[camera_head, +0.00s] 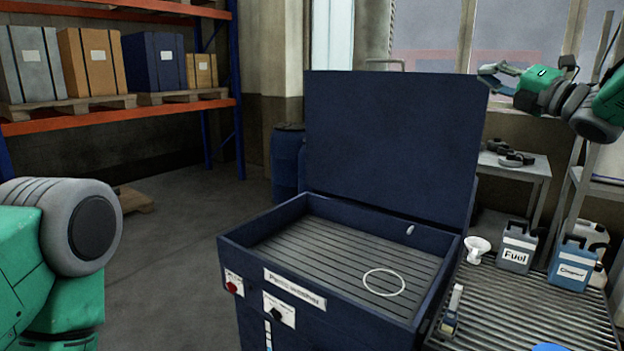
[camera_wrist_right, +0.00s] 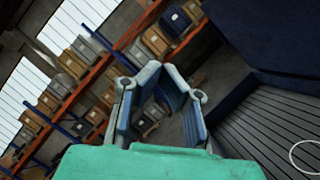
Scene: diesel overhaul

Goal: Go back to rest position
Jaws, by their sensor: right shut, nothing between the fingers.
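My right arm comes in at the upper right of the head view. Its gripper (camera_head: 490,77) is raised in the air, to the right of the upper corner of the dark blue washer's lid, and it holds nothing. In the right wrist view the same gripper (camera_wrist_right: 160,72) shows its grey fingers with blue pads, shut and empty. Its fingers are clear of the washer in that view. A green and grey link of my left arm fills the lower left of the head view. My left gripper is not in view.
The blue parts washer (camera_head: 233,250) stands open in the middle, with a white ring (camera_head: 384,282) in its ribbed basin. A slatted table (camera_head: 530,310) at right holds a white funnel (camera_head: 477,249), a Fuel can (camera_head: 517,246) and a blue can (camera_head: 571,262). Shelving (camera_head: 110,119) stands at left.

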